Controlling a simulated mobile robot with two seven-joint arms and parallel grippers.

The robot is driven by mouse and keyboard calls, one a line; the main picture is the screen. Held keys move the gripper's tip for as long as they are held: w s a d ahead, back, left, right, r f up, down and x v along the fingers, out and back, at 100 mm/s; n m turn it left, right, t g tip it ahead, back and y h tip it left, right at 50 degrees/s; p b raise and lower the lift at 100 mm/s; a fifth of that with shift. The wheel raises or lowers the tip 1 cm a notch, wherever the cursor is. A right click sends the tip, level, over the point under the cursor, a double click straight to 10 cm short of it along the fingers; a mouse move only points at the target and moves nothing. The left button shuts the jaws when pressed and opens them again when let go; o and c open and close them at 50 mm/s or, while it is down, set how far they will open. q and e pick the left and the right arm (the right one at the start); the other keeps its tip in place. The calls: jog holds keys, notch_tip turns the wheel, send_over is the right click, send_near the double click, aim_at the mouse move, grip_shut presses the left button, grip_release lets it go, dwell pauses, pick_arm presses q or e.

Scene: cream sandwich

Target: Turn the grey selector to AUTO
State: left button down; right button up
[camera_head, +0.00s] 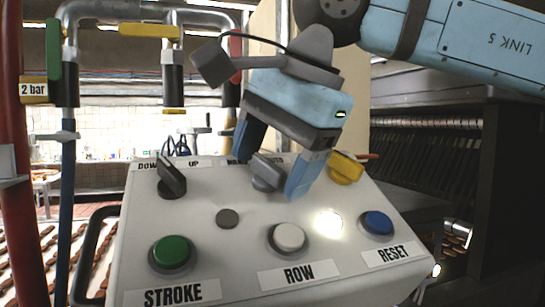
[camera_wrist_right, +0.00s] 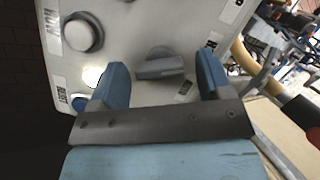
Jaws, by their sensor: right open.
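The grey selector (camera_head: 266,172) is on the sloped top of the white control box, between a black selector and a yellow one. Its label behind is partly covered by my right gripper, and "AUTO" is only partly readable. My right gripper (camera_head: 270,170) is open, with its blue fingers on either side of the selector. In the right wrist view the grey selector (camera_wrist_right: 160,67) lies between the two fingertips (camera_wrist_right: 164,70), its handle pointing roughly from one finger to the other. I see gaps at both ends; contact is not clear. My left gripper is not in view.
On the control box (camera_head: 200,250) are a black selector (camera_head: 171,180), a yellow selector (camera_head: 345,168), a green STROKE button (camera_head: 170,250), a white ROW button (camera_head: 289,237), a lit lamp (camera_head: 328,223) and a blue RESET button (camera_head: 377,222). Pipes with valve handles (camera_head: 149,31) stand behind left.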

jog(key=c, duration=0.9)
jog(key=m+b, duration=0.2)
jog(key=b, duration=0.1)
jog(key=shift+f+y+b, duration=0.3)
jog(key=shift+f, duration=0.1)
jog(key=m+t+b, duration=0.1)
jog(key=m+b, duration=0.1)
jog(key=b, duration=0.1)
jog(key=shift+s+m, duration=0.1)
jog(key=shift+m, duration=0.3)
jog(key=m+b, duration=0.2)
jog(key=b, duration=0.1)
jog(key=shift+m+t+y, duration=0.3)
jog(key=shift+t, duration=0.1)
jog(key=shift+s+m+t+b, duration=0.15)
jog(key=shift+m+t+b, duration=0.15)
jog(key=shift+m+b, duration=0.8)
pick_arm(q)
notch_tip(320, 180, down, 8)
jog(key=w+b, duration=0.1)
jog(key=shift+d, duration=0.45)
pick_arm(e)
jog(key=shift+r+m+t, duration=0.2)
jog(key=shift+m+t, duration=0.1)
jog(key=shift+m, duration=1)
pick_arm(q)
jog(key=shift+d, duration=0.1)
